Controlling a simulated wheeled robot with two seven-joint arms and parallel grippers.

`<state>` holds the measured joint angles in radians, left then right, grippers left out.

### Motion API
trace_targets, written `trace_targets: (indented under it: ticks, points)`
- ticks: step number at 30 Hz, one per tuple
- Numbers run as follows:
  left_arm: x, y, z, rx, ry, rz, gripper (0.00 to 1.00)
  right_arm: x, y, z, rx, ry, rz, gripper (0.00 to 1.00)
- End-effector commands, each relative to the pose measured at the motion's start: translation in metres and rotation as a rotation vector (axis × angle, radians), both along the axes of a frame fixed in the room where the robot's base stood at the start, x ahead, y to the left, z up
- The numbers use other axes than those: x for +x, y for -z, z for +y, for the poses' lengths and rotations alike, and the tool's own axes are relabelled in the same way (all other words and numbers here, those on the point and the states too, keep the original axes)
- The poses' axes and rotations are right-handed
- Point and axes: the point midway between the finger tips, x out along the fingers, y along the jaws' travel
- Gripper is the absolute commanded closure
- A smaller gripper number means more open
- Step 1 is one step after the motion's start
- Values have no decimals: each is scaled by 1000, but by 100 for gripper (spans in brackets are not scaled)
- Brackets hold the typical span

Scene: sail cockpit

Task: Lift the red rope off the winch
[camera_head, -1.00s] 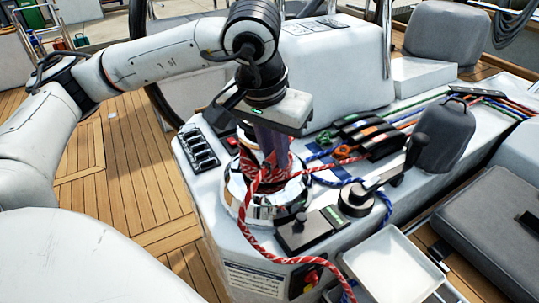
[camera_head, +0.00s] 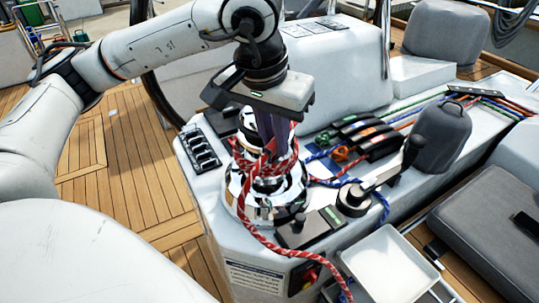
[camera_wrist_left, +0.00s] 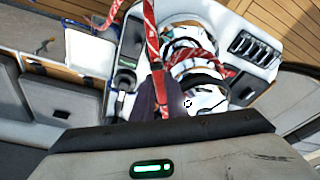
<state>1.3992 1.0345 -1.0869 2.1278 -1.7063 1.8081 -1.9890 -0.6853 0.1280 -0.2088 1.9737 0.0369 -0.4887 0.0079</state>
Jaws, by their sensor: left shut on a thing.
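The chrome winch (camera_head: 262,208) stands on the white console, with turns of the red rope (camera_head: 262,169) still around its drum. In the left wrist view the rope (camera_wrist_left: 151,40) runs up to the fingers (camera_wrist_left: 157,92), beside the winch (camera_wrist_left: 190,45). The fingers partly hide the drum. My right gripper is not in view.
A black lever (camera_head: 408,160) and orange and black rope clutches (camera_head: 370,138) stand right of the winch. A switch panel (camera_head: 199,149) lies to its left. A white tray (camera_head: 388,266) is in front. The steering wheel rim (camera_head: 160,100) is behind my arm.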

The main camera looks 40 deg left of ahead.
Motion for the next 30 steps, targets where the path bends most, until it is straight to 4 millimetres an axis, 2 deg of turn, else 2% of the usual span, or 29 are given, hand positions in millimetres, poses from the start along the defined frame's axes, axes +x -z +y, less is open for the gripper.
trace_targets:
  ticks: [10, 22, 30]
  points:
    - [1, -5, 0, -1, 0, -2, 100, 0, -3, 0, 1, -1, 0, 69]
    - [1, -42, 0, -2, 0, -2, 100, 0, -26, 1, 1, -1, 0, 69]
    - [0, -42, 0, -1, 0, -2, 100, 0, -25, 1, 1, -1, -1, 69]
